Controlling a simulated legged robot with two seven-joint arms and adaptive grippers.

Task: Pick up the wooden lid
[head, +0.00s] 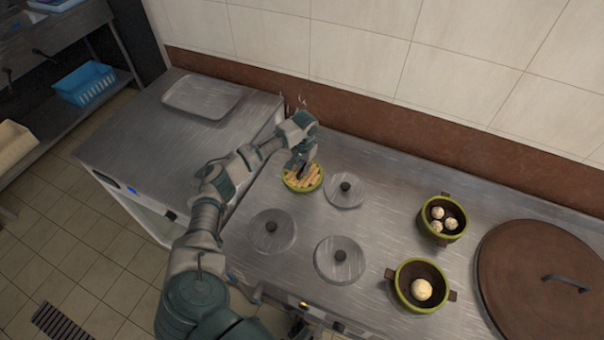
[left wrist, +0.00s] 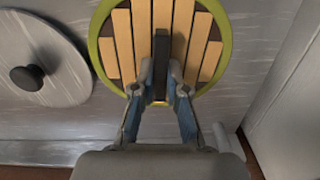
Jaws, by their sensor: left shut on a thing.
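The wooden lid (head: 296,184) is round, with light slats and a green rim, and lies at the far left of the steel counter. It also shows in the left wrist view (left wrist: 122,45), with a dark upright handle (left wrist: 160,65) across its middle. My left gripper (head: 303,160) is over the lid from above. In the left wrist view its fingers (left wrist: 160,88) are closed on the dark handle from both sides. I cannot tell whether the lid is raised off what is beneath it. My right gripper is not in view.
Metal lids with black knobs (head: 345,190) (head: 272,228) (head: 340,258) sit close by in the counter. Two green pots (head: 457,238) (head: 404,303) with pale balls stand to the right, beside a big brown lid (head: 540,290). A tray (head: 203,97) lies on the left cabinet. A wall runs behind.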

